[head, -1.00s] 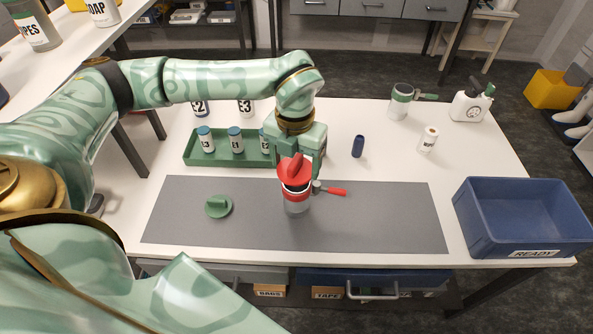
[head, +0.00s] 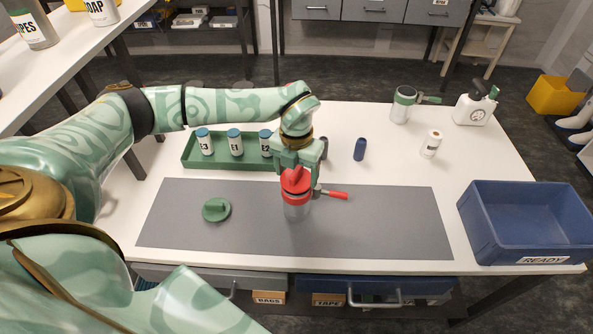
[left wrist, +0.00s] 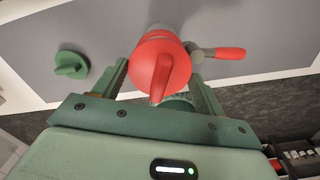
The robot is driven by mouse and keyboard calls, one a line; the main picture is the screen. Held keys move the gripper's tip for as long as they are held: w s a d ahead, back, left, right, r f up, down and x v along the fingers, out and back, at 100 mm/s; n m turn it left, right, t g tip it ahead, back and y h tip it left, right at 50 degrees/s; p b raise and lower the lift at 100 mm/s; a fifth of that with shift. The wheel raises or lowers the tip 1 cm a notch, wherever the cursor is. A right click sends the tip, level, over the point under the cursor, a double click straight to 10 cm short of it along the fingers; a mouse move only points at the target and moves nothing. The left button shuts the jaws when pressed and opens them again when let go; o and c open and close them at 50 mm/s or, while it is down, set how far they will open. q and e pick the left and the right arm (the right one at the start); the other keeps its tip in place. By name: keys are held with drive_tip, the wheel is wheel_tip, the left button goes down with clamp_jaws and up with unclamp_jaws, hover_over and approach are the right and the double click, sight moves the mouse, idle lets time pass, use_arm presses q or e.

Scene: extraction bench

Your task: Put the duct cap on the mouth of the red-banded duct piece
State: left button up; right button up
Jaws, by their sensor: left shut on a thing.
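The red duct cap (head: 296,180) is over the mouth of the red-banded duct piece (head: 297,208), a grey upright cylinder with a red-handled lever on its right. The cap looks level, with no clear gap above the band; whether it is fully seated I cannot tell. My left gripper (head: 297,168) comes from above and is shut on the cap's raised grip. In the left wrist view the red cap (left wrist: 160,68) lies between the fingers, hiding most of the duct piece. A green cap (head: 216,209) lies on the mat to the left. My right gripper is out of view.
The grey mat (head: 385,220) is otherwise clear. Behind it is a green tray (head: 219,162) with labelled bottles. A dark blue cylinder (head: 360,149), a white roll (head: 431,144) and a lever-handled duct piece (head: 402,104) stand farther right. A blue READY bin (head: 525,222) is at the right edge.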

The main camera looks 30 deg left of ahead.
sight(296, 171)
use_arm(q)
drive_tip(key=shift+f, duration=0.6)
drive_tip(key=o, duration=1)
drive_tip(key=shift+c, duration=0.2)
wheel_tip(296, 171, up, 13)
drive_tip(key=p, duration=0.2)
drive_tip(key=shift+r, duration=0.15)
